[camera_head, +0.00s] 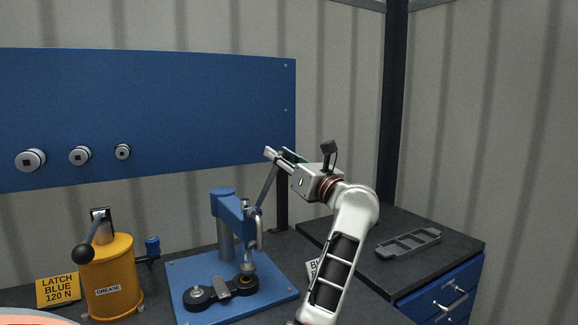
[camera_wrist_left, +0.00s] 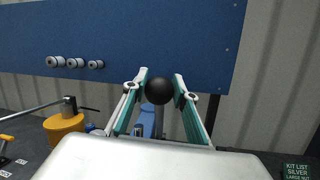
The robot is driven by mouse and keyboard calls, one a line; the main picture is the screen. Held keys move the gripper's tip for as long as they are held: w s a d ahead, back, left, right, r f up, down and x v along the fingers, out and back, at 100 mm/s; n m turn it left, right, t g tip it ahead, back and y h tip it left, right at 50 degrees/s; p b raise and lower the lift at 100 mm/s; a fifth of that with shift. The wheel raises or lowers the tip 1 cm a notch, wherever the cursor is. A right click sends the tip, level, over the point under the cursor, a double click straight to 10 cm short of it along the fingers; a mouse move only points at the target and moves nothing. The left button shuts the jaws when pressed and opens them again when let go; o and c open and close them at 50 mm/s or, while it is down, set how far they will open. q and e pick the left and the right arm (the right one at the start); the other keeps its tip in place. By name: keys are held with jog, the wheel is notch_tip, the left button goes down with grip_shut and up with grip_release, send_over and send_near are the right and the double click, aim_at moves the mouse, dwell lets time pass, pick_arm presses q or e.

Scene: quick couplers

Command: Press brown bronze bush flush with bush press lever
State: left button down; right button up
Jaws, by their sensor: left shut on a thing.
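The blue bush press (camera_head: 226,203) stands on a blue base plate (camera_head: 275,297). Its grey lever (camera_head: 267,187) rises up and to the right. My left gripper (camera_head: 281,156) is at the lever's upper end, and the knob is hidden there. In the left wrist view, the black ball knob (camera_wrist_left: 159,91) sits between the two fingers, which are shut on it. Under the press ram (camera_head: 247,267) a black two-ring link (camera_head: 221,290) lies on the plate. A small brownish spot shows in its right ring; I cannot tell how far the bush stands out. My right gripper is out of view.
A yellow grease pot (camera_head: 111,274) with a black-knobbed handle stands left of the press. A yellow sign (camera_head: 58,291) is beside it. A grey tray (camera_head: 408,242) lies on the right bench. Round fittings (camera_head: 80,156) are on the blue back panel.

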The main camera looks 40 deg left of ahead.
pick_arm(q)
jog(key=a+r, duration=0.1)
jog(key=w+a+r, duration=0.1)
jog(key=a, duration=0.1)
jog(key=shift+a+r+p, duration=0.15)
jog(key=shift+r+p, duration=0.15)
jog(key=shift+p, duration=0.1)
jog(key=shift+x, duration=0.95)
jog(key=shift+w+r, duration=0.1)
jog(key=shift+w, duration=0.05)
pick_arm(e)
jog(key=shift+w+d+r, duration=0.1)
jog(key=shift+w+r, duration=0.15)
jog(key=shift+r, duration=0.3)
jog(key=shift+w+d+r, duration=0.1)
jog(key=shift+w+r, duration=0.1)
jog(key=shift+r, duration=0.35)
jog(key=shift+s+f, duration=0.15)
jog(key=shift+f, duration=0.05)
pick_arm(q)
jog(key=c, duration=2)
grip_release()
jog(key=o, duration=0.4)
jog(key=shift+a, duration=0.1)
jog(key=shift+d, duration=0.2)
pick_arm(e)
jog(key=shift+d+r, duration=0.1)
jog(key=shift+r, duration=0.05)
